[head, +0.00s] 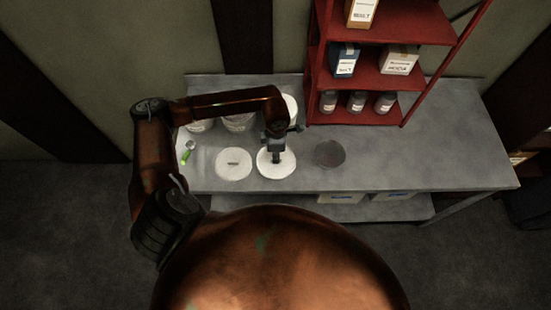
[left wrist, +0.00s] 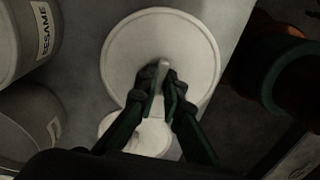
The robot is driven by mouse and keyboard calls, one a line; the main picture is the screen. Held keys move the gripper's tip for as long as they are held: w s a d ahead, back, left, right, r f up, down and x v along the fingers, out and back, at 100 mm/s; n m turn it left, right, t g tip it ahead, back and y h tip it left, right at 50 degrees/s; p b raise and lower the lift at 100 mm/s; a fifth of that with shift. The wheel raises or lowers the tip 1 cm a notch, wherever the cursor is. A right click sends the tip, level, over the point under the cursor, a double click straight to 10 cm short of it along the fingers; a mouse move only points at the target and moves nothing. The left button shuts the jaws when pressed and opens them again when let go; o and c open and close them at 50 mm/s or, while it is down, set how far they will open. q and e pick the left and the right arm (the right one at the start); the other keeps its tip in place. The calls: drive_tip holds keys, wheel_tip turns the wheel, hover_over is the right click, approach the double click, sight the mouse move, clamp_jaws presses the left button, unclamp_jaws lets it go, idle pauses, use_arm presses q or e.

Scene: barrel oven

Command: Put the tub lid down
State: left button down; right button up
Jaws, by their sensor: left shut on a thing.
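A round white tub lid (head: 262,168) lies under my left gripper (head: 277,160) on the left part of the grey bench. In the left wrist view my left gripper (left wrist: 163,82) is shut on the upright handle in the middle of the lid (left wrist: 150,38), and the fingers hide part of it. I cannot tell whether the lid touches the bench or hangs just above it. A second white disc (head: 233,172) with a small grey mark lies close to its left. It also shows, partly hidden, in the left wrist view (left wrist: 148,140). My right gripper is not in view.
Pale tubs (head: 238,123) stand behind along the wall; one reads SESAME (left wrist: 22,30) in the left wrist view. A green-handled tool (head: 188,153) lies at the left. A dark round thing (head: 330,153) is to the right. A red shelf (head: 362,108) stands behind; the right bench (head: 450,150) is clear.

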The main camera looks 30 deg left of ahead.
use_arm(q)
drive_tip(key=shift+w+a+f, duration=0.15)
drive_tip(key=shift+w+f, duration=0.1)
drive_tip(key=shift+f, duration=0.15)
wheel_tip(320, 180, down, 3)
drive_tip(key=shift+w+f+p, duration=0.1)
drive_tip(key=shift+p, duration=0.35)
drive_tip(key=shift+f, duration=0.15)
drive_tip(key=c, duration=2.1)
unclamp_jaws()
drive_tip(key=shift+r, duration=0.25)
wheel_tip(320, 180, up, 12)
drive_tip(key=shift+f+b, duration=0.1)
drive_tip(key=shift+b, duration=0.6)
drive_tip(key=shift+a, duration=0.1)
